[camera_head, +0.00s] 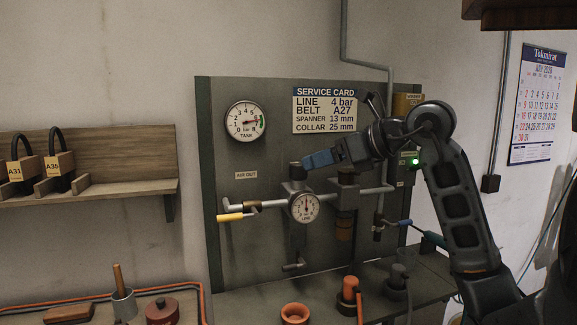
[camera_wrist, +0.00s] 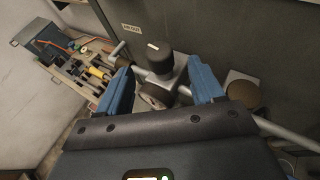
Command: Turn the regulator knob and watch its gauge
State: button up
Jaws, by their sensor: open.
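The regulator knob (camera_head: 297,171) is a dark cylinder on top of the grey regulator body on the panel. In the wrist view the knob (camera_wrist: 160,58) has a pale mark on its top and lies beyond and between my two blue fingers. My gripper (camera_head: 308,162) is open, with its fingertips close to the knob's right side; I cannot tell if they touch it. The line gauge (camera_head: 304,207) is a white round dial below the knob, its needle pointing about straight up. The gauge is mostly hidden in the wrist view.
A tank gauge (camera_head: 246,121) and a service card (camera_head: 325,110) reading "LINE 4 bar" are on the panel (camera_head: 280,90). A yellow-handled valve (camera_head: 232,216) is left of the regulator. A second pipe unit (camera_head: 345,195) stands close on the right. Orange parts (camera_head: 295,314) sit on the bench below.

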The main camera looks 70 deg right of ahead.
aim_at(298, 163)
jog(key=p+x, duration=0.1)
jog(key=x, duration=0.6)
jog(key=shift+p, duration=0.3)
jog(key=c, duration=1)
jog(key=shift+o, duration=0.2)
